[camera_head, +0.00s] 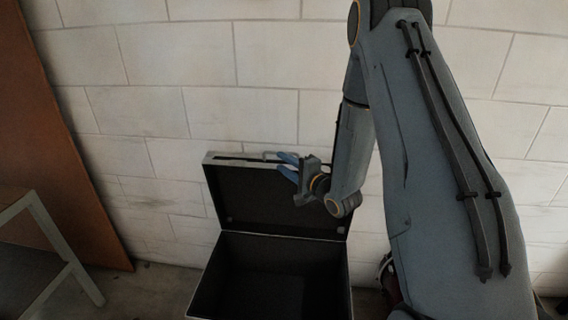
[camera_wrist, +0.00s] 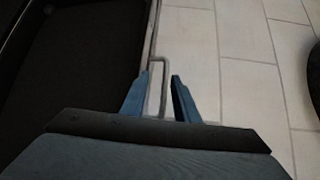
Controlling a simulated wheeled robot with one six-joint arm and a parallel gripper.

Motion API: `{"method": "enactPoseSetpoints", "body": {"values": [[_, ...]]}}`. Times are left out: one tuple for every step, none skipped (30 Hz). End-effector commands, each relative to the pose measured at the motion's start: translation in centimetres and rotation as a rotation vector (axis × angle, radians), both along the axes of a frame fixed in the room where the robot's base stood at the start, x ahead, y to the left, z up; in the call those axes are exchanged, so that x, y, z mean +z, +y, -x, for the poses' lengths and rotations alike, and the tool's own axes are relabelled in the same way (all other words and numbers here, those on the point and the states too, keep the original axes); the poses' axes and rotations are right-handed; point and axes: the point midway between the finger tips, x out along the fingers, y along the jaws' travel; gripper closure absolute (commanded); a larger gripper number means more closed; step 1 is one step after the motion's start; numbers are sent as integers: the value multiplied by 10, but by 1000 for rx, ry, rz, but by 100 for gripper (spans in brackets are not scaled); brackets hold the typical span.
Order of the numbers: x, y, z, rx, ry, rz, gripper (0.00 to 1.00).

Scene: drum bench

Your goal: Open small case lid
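The small case (camera_head: 270,285) stands on the floor with a dark, empty-looking interior. Its lid (camera_head: 265,200) is raised nearly upright at the back, tilted towards the wall. A thin metal handle (camera_head: 272,154) sits on the lid's upper edge. My gripper (camera_head: 286,166) is at that edge, near the handle, with its blue fingers pointing left. In the wrist view, the fingers of my gripper (camera_wrist: 159,80) are apart, and the handle (camera_wrist: 164,80) lies between them with a gap to the right finger. The dark inside of the lid (camera_wrist: 75,70) fills the left of that view.
A pale block wall (camera_head: 220,90) stands behind the case. A metal-framed stand (camera_head: 55,240) is at lower left, beside a brown panel (camera_head: 65,130). A dark red object (camera_head: 389,278) shows partly behind my arm, right of the case.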

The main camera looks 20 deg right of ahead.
Motion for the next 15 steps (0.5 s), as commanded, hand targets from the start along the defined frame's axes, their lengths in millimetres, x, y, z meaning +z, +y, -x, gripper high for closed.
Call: {"method": "enactPoseSetpoints", "body": {"values": [[1,0,0,0,-1,1,72],[1,0,-1,0,-2,0,72],[1,0,0,1,-3,0,72],[1,0,0,1,-3,0,72],[2,0,1,0,-3,0,72],[2,-1,2,0,-4,-1,72],[2,-2,4,0,-4,-1,72],[2,-3,7,0,-4,-1,72],[2,-5,12,0,-4,-1,72],[2,-7,16,0,-4,-1,72],[2,-9,20,-2,-4,0,72],[2,-12,27,-2,-3,-1,72],[2,-14,32,-2,-3,0,72],[3,-15,37,-1,-3,0,72],[3,-18,43,-2,-3,0,72]]}}
